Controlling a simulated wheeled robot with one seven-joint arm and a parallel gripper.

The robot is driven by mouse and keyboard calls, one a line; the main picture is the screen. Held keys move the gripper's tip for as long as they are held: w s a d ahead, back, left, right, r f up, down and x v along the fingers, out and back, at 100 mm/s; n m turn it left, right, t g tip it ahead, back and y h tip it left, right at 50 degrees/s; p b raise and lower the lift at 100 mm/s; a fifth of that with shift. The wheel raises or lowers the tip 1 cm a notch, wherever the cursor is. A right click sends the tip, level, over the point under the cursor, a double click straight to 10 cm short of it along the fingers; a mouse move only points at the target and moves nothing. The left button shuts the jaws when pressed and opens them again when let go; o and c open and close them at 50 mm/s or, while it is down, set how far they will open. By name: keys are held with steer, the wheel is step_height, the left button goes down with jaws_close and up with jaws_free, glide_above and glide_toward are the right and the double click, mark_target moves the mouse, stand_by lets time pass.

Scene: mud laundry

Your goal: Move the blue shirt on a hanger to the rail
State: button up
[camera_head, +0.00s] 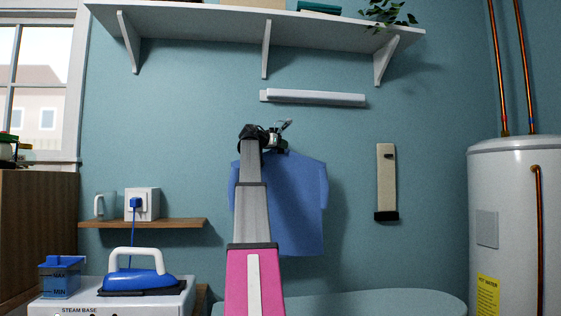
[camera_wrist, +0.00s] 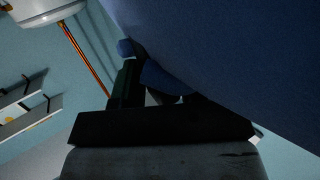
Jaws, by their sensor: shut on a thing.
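The blue shirt (camera_head: 300,200) hangs upright below and to the right of my gripper (camera_head: 268,138), in front of the blue wall. My arm covers part of its left side. My gripper is shut at the shirt's collar; the hanger's hook (camera_head: 287,125) seems to stick up there, but the grip itself is too small to make out. In the wrist view, the shirt's blue cloth (camera_wrist: 235,50) fills the upper right, close against my gripper (camera_wrist: 155,85). A white horizontal bar (camera_head: 315,97), which may be the rail, is on the wall above and to the right of my gripper, apart from the hook.
A bracketed white shelf (camera_head: 200,22) runs above the bar. The iron (camera_head: 140,272) sits on the steam base (camera_head: 110,300) at lower left. A rounded board (camera_head: 350,302) lies below the shirt. A water heater (camera_head: 510,220) stands at right. A narrow padded board (camera_head: 386,180) hangs on the wall.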

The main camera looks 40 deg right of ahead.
steer(key=shift+w+a, duration=1.1)
steer(key=shift+a, duration=0.9)
steer(key=shift+w+a, duration=1.1)
steer(key=shift+a, duration=0.95)
steer(key=shift+w+a, duration=1.1)
steer(key=shift+a, duration=0.9)
